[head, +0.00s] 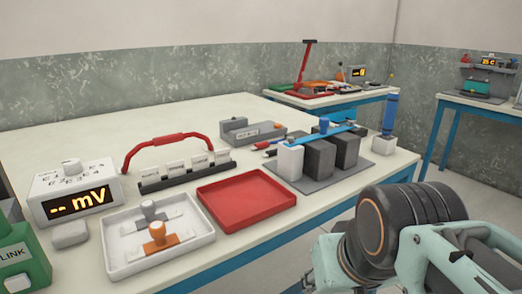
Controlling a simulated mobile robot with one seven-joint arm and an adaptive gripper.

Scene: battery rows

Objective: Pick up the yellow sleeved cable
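I cannot make out a yellow sleeved cable in the head view. A red cable with a thicker red sleeve (168,140) arches over the left back part of the near table. Small red and black cable ends (262,146) show left of a group of block-shaped cells, partly hidden. My arm fills the lower right corner with a black round joint and pale teal links. Its gripper fingers do not show, so I cannot see whether it holds anything.
The near table (62,150) carries a mV meter (78,192), a white tray (127,255) with stamp-like tools, a red tray (246,212), dark and white cells (318,158) under a blue bar, and a blue-handled tool (389,112). Cluttered tables stand behind. The table's left back is bare.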

